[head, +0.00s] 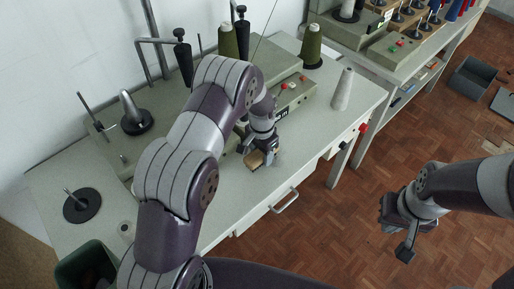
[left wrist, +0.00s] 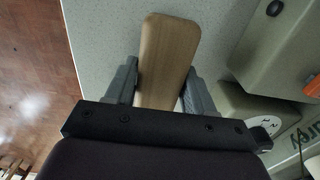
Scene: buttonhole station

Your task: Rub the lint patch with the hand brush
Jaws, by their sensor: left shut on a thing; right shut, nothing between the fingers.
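My left gripper (head: 260,150) reaches down over the table (head: 225,205), close in front of the sewing machine (head: 290,97). It is shut on the wooden hand brush (head: 254,159). In the left wrist view the brush (left wrist: 169,52) is a pale wooden block with rounded ends, held between the two grey fingers of my left gripper (left wrist: 160,88). Its bristles are hidden below it. I cannot make out the lint patch in either view. My right gripper (head: 402,232) is shut and empty, out over the parquet floor, away from the table.
Thread cones (head: 312,46) stand on and beside the machine, and a pale cone (head: 343,89) stands on the table at right. A drawer handle (head: 286,201) juts from the front. A green bin (head: 85,268) is at lower left. The front tabletop is mostly clear.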

